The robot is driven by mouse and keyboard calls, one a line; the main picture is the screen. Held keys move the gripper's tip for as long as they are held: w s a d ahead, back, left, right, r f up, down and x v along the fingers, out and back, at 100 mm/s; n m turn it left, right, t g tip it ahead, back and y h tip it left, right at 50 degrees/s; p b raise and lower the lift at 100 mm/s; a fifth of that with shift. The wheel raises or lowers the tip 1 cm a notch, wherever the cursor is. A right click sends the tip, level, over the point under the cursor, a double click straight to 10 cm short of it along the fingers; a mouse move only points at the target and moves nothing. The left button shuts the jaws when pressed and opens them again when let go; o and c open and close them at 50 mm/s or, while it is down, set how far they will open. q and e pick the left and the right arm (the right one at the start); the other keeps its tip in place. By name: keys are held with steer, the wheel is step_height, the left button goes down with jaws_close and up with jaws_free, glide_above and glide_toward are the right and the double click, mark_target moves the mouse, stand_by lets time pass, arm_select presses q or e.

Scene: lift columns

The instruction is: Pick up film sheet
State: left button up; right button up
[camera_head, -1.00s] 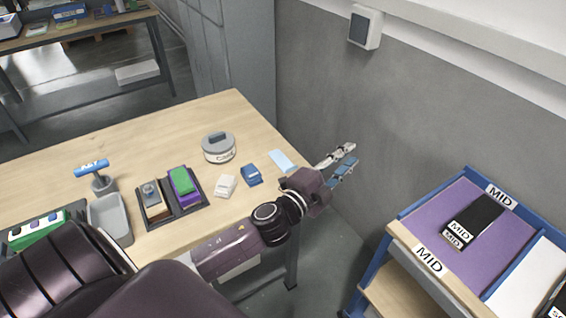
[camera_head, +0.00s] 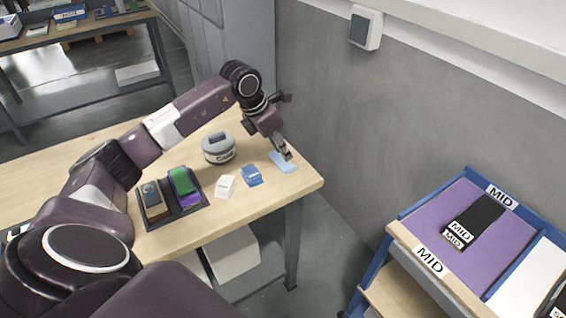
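A light blue sheet (camera_head: 277,161), which looks like the film sheet, lies flat near the table's right end. My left gripper (camera_head: 287,156) points down at the sheet's right part, and its fingers cover some of it. The fingers look close together, but I cannot tell whether they are open, shut or touching the sheet. My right gripper is out of view.
A round grey-and-white case (camera_head: 218,148), a white packet (camera_head: 225,187) and a blue packet (camera_head: 251,176) stand near the sheet. A black tray (camera_head: 187,212) holds a green-and-purple block. A blue-framed rack (camera_head: 410,207) labelled MID stands at the right; a grey wall (camera_head: 360,110) is behind.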

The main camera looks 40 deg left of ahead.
mark_target(289, 169)
arm_select(q)
steer(key=p+x, duration=0.1)
steer(key=x, duration=0.2)
steer(key=p+x, duration=0.1)
steer(key=x, duration=0.2)
steer(key=shift+s+d+f+p, duration=0.15)
steer(key=shift+d+f+p, duration=0.1)
steer(key=shift+p, duration=0.1)
steer(key=shift+w+f, duration=0.25)
steer(key=shift+f, duration=0.3)
jaws_close()
